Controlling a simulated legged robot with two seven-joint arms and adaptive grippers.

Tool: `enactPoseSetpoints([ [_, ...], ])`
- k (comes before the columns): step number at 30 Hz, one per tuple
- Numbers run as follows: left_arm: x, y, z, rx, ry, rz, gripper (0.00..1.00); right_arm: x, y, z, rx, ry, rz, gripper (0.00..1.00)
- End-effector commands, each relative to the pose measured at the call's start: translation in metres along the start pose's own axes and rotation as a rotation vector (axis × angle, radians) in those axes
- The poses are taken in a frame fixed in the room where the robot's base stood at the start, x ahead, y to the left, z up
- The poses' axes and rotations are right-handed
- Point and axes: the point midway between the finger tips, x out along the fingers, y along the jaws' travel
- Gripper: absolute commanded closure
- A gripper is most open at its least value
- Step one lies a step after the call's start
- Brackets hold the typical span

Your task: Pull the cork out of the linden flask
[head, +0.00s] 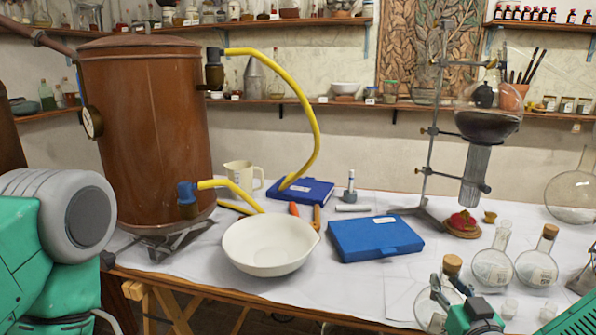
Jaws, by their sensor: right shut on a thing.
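Three round glass flasks stand at the right of the table. The front flask (428,309) has a cork (452,265) in its mouth and is partly hidden by my right gripper (450,288). The gripper's dark fingers are shut around its neck, just below the cork. Behind it, one flask (491,268) shows no cork, and another flask (537,268) has a cork (550,231). The labels are too small to read, so I cannot tell which is the linden flask. My left arm shows at the left edge, but its gripper is out of view.
A white bowl (268,244) and a blue box (375,238) stand left of the flasks. A copper boiler (150,140) with yellow hoses stands at the left. A stand (432,150) holds glassware behind the flasks. Small glass cups (509,308) stand close to my right gripper.

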Motion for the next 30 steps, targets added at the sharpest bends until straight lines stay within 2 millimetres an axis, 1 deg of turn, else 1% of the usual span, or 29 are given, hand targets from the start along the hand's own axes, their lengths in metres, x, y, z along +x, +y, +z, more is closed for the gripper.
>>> enactPoseSetpoints([
  [1,0.000,0.000,0.000,0.000,0.000,0.000,0.42,-0.011,-0.013,0.010,0.004,-0.006,-0.008,1.00],
  [4,0.000,0.000,0.000,0.000,0.000,0.000,0.42,-0.034,-0.033,0.024,0.012,-0.009,-0.011,1.00],
  [6,0.000,0.000,0.000,0.000,0.000,0.000,0.42,-0.048,-0.044,0.031,0.018,-0.011,-0.009,1.00],
  [10,0.000,0.000,0.000,0.000,0.000,0.000,0.42,-0.064,-0.055,0.038,0.028,-0.012,-0.003,1.00],
  [13,0.000,0.000,0.000,0.000,0.000,0.000,0.42,-0.069,-0.059,0.040,0.031,-0.011,-0.001,1.00],
  [17,0.000,0.000,0.000,0.000,0.000,0.000,0.42,-0.070,-0.060,0.040,0.031,-0.011,-0.003,1.00],
  [20,0.000,0.000,0.000,0.000,0.000,0.000,0.42,-0.070,-0.066,0.040,0.031,-0.009,-0.028,1.00],
  [23,0.000,0.000,0.000,0.000,0.000,0.000,0.42,-0.072,-0.081,0.042,0.030,-0.008,-0.091,1.00],
  [26,0.000,0.000,0.000,0.000,0.000,0.000,0.42,-0.075,-0.104,0.044,0.029,-0.005,-0.187,1.00],
  [30,0.000,0.000,0.000,0.000,0.000,0.000,0.42,-0.080,-0.143,0.047,0.027,-0.002,-0.350,1.00],
])
